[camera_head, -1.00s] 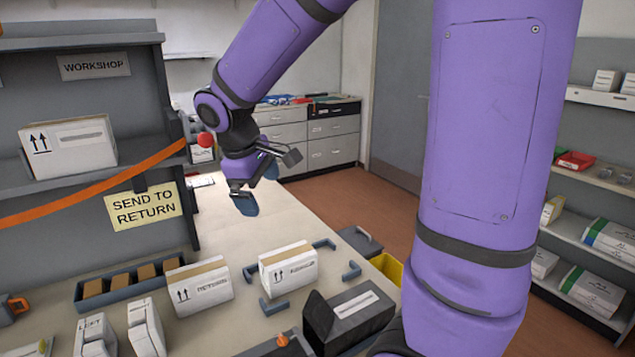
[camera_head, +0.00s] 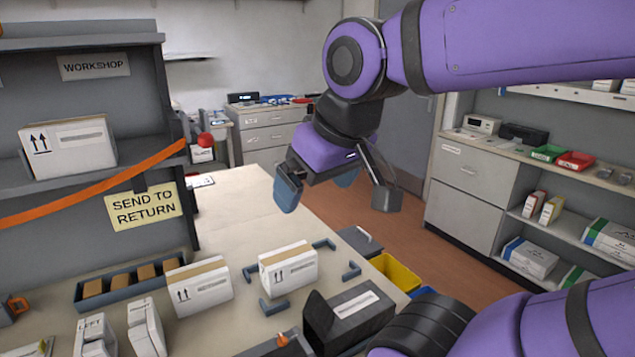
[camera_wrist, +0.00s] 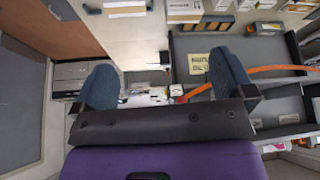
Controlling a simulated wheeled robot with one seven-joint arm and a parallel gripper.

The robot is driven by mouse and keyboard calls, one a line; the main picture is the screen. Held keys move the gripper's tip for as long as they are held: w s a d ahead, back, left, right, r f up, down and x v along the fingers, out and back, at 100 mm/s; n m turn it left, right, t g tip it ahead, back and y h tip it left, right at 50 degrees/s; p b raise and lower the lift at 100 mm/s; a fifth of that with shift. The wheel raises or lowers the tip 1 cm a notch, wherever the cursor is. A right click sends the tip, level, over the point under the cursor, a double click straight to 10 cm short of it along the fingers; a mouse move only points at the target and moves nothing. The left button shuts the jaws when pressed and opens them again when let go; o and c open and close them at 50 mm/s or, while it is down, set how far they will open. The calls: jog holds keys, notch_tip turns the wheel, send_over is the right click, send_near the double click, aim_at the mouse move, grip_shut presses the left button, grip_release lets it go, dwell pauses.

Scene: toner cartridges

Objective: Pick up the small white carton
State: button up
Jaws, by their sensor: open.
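Several white cartons are in the head view, and I cannot tell for sure which one the task means. One carton (camera_head: 288,269) stands upright on the bench between blue-grey corner brackets. Another carton (camera_head: 200,288) with an arrow mark stands to its left. Two narrow white cartons, one labelled LEFT (camera_head: 92,337) and one beside it (camera_head: 147,328), stand at the front left. A further carton (camera_head: 75,146) sits on the shelf. My gripper (camera_head: 317,186) is open and empty, raised above the bench's far right edge, apart from all cartons. Its blue fingers also show in the wrist view (camera_wrist: 166,80).
A blue-grey tray (camera_head: 105,297) with brown boxes lies by the shelf. A black box (camera_head: 348,318) stands at the front. An orange strap (camera_head: 95,186) crosses the shelf above the SEND TO RETURN sign (camera_head: 144,206).

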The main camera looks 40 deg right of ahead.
dwell(0.5)
jog(key=m+g, duration=0.5)
jog(key=m, duration=1.5)
send_over(288, 254)
jog(key=f, duration=2.9)
jog(key=shift+s+a, duration=0.2)
jog(key=shift+a, duration=0.05)
jog(key=shift+d+f, duration=0.25)
jog(key=shift+f, duration=0.45)
jog(key=shift+w+a+f, duration=0.1)
jog(key=shift+w+f, duration=0.05)
jog(key=shift+f, duration=5.05)
jog(key=c, duration=1.1)
jog(key=shift+o, duration=0.2)
jog(key=shift+r, duration=5.15)
